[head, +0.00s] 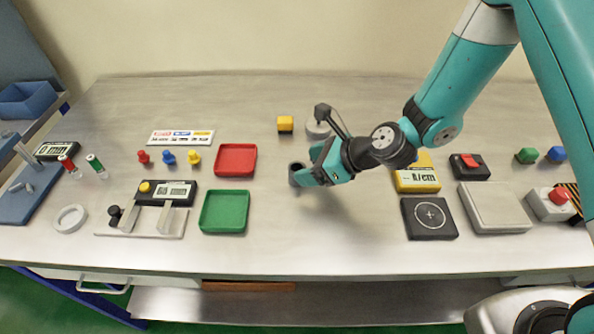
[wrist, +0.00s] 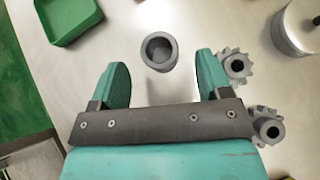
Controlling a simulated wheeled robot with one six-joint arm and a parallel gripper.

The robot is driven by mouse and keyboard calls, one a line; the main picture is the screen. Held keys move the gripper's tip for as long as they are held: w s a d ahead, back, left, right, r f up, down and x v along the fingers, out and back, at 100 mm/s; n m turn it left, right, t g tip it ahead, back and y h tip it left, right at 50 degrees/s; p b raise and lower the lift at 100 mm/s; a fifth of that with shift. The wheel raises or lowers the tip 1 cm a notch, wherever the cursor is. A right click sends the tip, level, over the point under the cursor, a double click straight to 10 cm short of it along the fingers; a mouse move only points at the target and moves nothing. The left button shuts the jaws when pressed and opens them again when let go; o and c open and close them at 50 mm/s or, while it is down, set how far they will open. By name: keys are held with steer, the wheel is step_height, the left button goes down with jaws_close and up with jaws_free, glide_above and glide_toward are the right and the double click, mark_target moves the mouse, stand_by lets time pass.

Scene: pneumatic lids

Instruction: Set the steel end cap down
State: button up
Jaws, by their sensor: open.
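A small grey hollow cylinder, open at the top, looks like the steel end cap (wrist: 159,52). It stands upright on the steel table, and in the head view the end cap (head: 296,175) is beside my fingertips. My gripper (head: 312,168) is open and low over the table. In the wrist view the two teal fingers of my gripper (wrist: 162,62) are spread wide, with the cap between and slightly beyond their tips. Clear gaps show on both sides of it. Whether the fingers touch the table cannot be told.
A green tray (head: 223,212) and a red tray (head: 236,160) lie left. Two grey gears (wrist: 236,67) (wrist: 266,128) lie close to the right finger. Table in front is clear.

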mark_target(292, 169)
steer(key=x, duration=0.3)
steer(key=shift+a+f+p, duration=0.1)
steer(key=shift+a+p, duration=0.05)
steer(key=shift+p, duration=0.15)
steer(key=shift+c, duration=0.5)
steer(key=c, duration=1.2)
